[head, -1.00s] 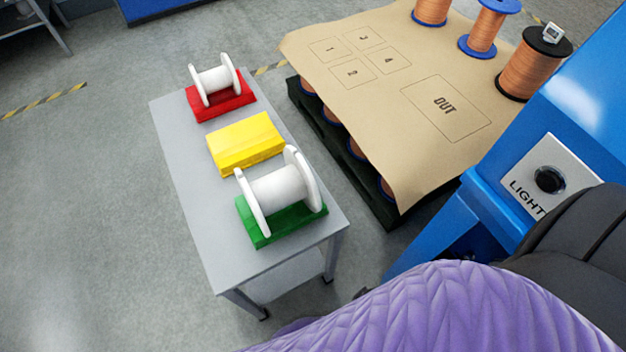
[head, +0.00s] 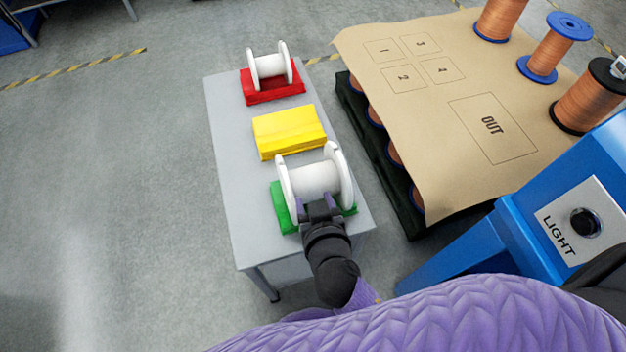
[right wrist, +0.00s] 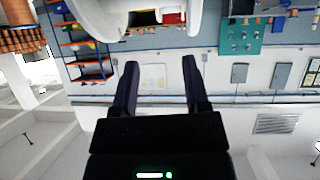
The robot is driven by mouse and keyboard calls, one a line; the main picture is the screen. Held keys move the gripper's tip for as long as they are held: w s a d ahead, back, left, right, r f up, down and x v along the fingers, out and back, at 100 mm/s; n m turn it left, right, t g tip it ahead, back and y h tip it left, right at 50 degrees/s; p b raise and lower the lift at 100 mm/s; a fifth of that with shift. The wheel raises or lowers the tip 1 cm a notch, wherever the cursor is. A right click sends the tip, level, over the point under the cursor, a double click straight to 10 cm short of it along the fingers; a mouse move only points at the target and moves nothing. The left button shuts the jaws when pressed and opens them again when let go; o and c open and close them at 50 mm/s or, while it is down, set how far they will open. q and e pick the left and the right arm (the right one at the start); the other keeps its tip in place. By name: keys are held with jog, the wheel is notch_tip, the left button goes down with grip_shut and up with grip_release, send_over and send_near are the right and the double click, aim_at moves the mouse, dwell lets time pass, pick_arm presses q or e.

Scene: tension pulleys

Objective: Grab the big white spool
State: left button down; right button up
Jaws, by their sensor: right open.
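The big white spool (head: 316,181) lies on its side on the green block (head: 284,208) at the near end of the grey table. A smaller white spool (head: 269,67) sits on the red block (head: 272,94) at the far end. My right gripper (head: 319,206) is at the near side of the big spool, partly overlapping it in the head view. In the right wrist view the right gripper (right wrist: 158,70) has its fingers apart with nothing between them, and part of the white spool (right wrist: 110,18) shows beyond the fingertips at the top. My left gripper is not in view.
A yellow block (head: 289,132) sits between the two spools on the grey table (head: 230,170). To the right stands a pallet covered with brown cardboard (head: 440,150), with copper spools (head: 553,52) on top. A blue machine (head: 480,245) with a LIGHT switch stands at the near right.

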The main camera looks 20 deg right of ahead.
aim_at(287, 181)
jog(key=shift+n+t+y, duration=0.4)
jog(key=shift+t+y, duration=0.1)
jog(key=shift+y, duration=0.1)
jog(key=w+a+f, duration=0.1)
jog(key=w, duration=0.2)
jog(key=w+a+f+b, duration=0.1)
jog(key=w, duration=0.2)
jog(key=w+a+f+b, duration=0.1)
jog(key=w, duration=0.2)
jog(key=shift+a+f, duration=0.3)
jog(key=shift+f, duration=0.05)
jog(key=shift+w+f, duration=0.1)
jog(key=shift+w, duration=0.2)
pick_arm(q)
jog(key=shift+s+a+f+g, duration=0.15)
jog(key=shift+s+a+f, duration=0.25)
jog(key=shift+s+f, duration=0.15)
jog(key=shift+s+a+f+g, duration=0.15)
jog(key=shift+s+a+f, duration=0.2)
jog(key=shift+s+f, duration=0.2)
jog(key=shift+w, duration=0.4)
pick_arm(e)
grip_shut()
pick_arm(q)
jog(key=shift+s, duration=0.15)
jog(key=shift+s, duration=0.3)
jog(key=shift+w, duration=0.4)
